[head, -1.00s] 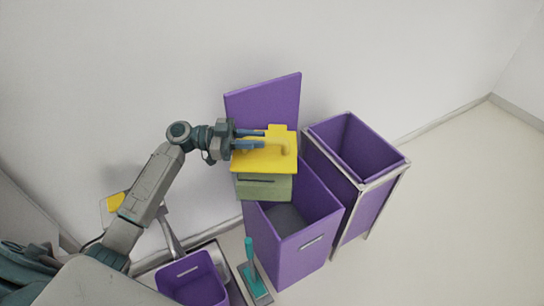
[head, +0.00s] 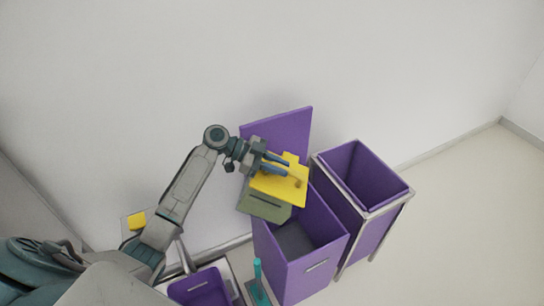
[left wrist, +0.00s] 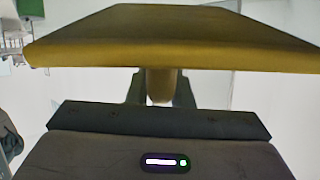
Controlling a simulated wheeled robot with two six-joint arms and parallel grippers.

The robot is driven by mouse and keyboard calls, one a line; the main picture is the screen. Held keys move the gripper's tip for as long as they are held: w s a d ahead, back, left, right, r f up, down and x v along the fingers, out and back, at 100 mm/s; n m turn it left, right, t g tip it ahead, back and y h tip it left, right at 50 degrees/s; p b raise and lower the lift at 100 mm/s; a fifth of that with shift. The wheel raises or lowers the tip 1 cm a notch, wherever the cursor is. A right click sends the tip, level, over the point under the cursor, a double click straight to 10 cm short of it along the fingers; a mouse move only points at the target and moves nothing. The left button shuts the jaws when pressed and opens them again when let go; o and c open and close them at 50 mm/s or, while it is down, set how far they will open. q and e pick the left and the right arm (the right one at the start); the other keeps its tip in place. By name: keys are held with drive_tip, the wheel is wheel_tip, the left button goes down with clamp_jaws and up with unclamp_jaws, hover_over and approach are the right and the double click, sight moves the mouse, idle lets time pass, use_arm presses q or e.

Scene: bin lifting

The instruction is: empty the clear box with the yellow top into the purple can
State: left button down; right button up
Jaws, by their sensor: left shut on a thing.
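The clear box with the yellow top (head: 268,207) hangs tilted in the head view, its greenish see-through body below the yellow top (head: 282,190). My left gripper (head: 276,164) is shut on the box at its yellow top. In the left wrist view the yellow top (left wrist: 165,40) spans the upper picture in front of my fingers. The box is above the back left part of an open purple can (head: 301,262), whose lid (head: 283,130) stands raised behind it. The box's contents cannot be made out. My right gripper is not in view.
A second purple bin (head: 362,172) in a metal frame stands right of the can. A small purple bucket (head: 203,288) and a teal-handled tool (head: 258,280) are at the front left. A white wall is behind; the floor at right is clear.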

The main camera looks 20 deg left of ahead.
sight(308, 173)
use_arm(q)
drive_tip(key=shift+w+d+r+y+p, duration=0.35)
drive_tip(key=shift+w+d+y+p, duration=0.25)
drive_tip(key=shift+p, duration=0.35)
drive_tip(key=w+d+f+y+b, duration=0.1)
drive_tip(key=w+f+y, duration=0.1)
drive_tip(key=w+d+f+g+y+b, duration=0.1)
drive_tip(key=w+d+f+y+b, duration=0.1)
drive_tip(key=w, duration=0.1)
drive_tip(key=w+d+f+g+y+b, duration=0.1)
drive_tip(key=w+d+f+y, duration=0.1)
drive_tip(key=shift+w+d+f, duration=0.15)
drive_tip(key=shift+w+f, duration=0.2)
drive_tip(key=shift+f, duration=0.05)
drive_tip(key=shift+w+d+f+g+y+b, duration=0.3)
drive_tip(key=shift+w+d+f+y+b, duration=0.25)
drive_tip(key=shift+w+y, duration=0.25)
drive_tip(key=shift+a, duration=0.1)
drive_tip(key=shift+s, duration=0.1)
idle(0.6)
drive_tip(key=shift+a, duration=0.1)
idle(0.6)
